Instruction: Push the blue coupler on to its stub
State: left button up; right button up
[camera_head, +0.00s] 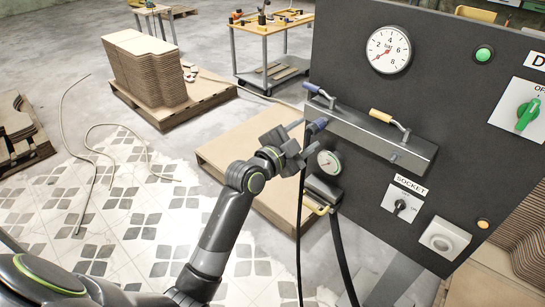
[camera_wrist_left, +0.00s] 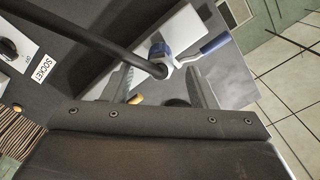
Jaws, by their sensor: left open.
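The blue coupler (camera_head: 317,125) is at the left end of the grey manifold (camera_head: 365,135), below the blue-handled lever (camera_head: 320,92). A black hose hangs from it. In the left wrist view the coupler (camera_wrist_left: 160,50) shows blue with a pale ring, the hose running off to the upper left. My left gripper (camera_head: 299,142) is open just left of the coupler. In the wrist view its fingers (camera_wrist_left: 160,88) lie either side below the coupler, with no visible grip on it. The stub is hidden, so I cannot tell how far the coupler sits on it.
A yellow-handled lever (camera_head: 388,118) stands on the manifold's right part. A small gauge (camera_head: 329,163) and a socket switch (camera_head: 401,205) sit lower on the dark panel. A second black hose (camera_head: 343,260) hangs below. A low wooden platform (camera_head: 235,150) lies behind my arm.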

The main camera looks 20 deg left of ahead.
pick_arm(q)
jog(key=b+v, duration=0.1)
jog(key=v, duration=1.4)
jog(key=shift+s, duration=0.15)
jog(key=shift+a, duration=0.1)
jog(key=w+a+f+n+g+y+p, duration=0.1)
jog(key=w+a+f+n+g+y, duration=0.15)
jog(key=f, duration=0.65)
jog(key=w+a+f+n+g+y+p, duration=0.1)
jog(key=a+f+n+y, duration=0.2)
jog(key=f, duration=0.7)
jog(key=s+a+f+n+g, duration=0.2)
jog(key=s+f, duration=0.1)
jog(key=f, duration=0.5)
jog(key=s+a+f+n+g, duration=0.1)
jog(key=s+a+f, duration=0.15)
jog(key=f, duration=0.55)
jog(key=s+a+f+n+g+y+p, duration=0.1)
jog(key=s+f+n+g+y+p, duration=0.3)
jog(key=s+f, duration=1.3)
jog(key=s+d+f+g+h, duration=0.1)
jog(key=s+f+g, duration=0.1)
jog(key=s, duration=0.8)
jog(key=s+d+f+n+g+h, duration=0.1)
jog(key=s+f+g, duration=0.2)
jog(key=s, duration=0.8)
jog(key=shift+s+f+b, duration=0.25)
jog(key=shift+f+b, duration=0.05)
jog(key=shift+f, duration=0.5)
